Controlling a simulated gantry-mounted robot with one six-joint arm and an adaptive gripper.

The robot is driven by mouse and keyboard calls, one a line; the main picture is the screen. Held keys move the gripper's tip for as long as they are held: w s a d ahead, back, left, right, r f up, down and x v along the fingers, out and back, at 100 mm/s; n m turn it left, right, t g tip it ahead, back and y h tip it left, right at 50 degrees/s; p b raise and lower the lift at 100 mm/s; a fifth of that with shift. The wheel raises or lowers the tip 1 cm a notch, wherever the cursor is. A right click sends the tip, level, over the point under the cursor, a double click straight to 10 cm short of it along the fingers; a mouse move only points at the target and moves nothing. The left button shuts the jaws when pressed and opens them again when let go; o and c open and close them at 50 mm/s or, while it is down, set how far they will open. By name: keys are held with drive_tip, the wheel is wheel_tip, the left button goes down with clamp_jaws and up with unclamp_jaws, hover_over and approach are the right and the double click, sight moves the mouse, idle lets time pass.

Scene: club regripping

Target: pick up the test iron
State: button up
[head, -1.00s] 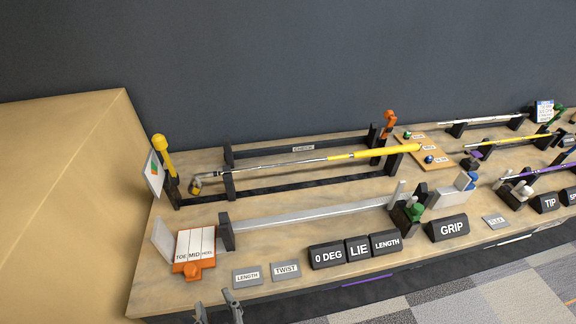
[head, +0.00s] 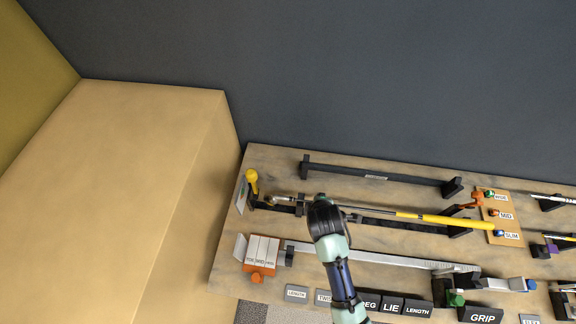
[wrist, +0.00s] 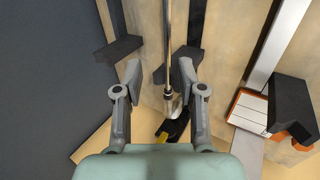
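The test iron lies across the black cradle at the back of the bench. In the head view its yellow grip (head: 445,219) points right and its metal head end is at the left. The wrist view shows its thin shaft (wrist: 168,45) running down to the club head (wrist: 174,104), beside a dark support. My gripper (wrist: 160,70) is open, with one finger on each side of the shaft and no visible hold. In the head view my arm reaches in from the bottom, and its end covers part of the shaft. The exact height above the shaft is unclear.
A black rail (head: 385,176) lies behind the club. A grey ruler bar (head: 375,256) lies in front. The orange-based TOE/MID/HEEL block (head: 261,253) stands at front left, and a wooden card (head: 503,215) with coloured knobs at right. A tan box (head: 130,200) is left of the bench.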

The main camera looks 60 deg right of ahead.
drive_tip(key=shift+s+a+f+b+x, duration=0.1)
drive_tip(key=shift+a+b+x, duration=0.05)
drive_tip(key=shift+x, duration=1.15)
drive_tip(key=shift+s+a+f+b+x, duration=0.1)
drive_tip(key=shift+a+b+x, duration=0.05)
drive_tip(key=shift+x, duration=1.15)
drive_tip(key=shift+s+a+f+b+x, duration=0.1)
drive_tip(key=shift+a+f+b+x, duration=0.05)
drive_tip(key=shift+x, duration=1.1)
drive_tip(key=shift+w, duration=0.1)
clamp_jaws()
drive_tip(key=shift+r, duration=0.1)
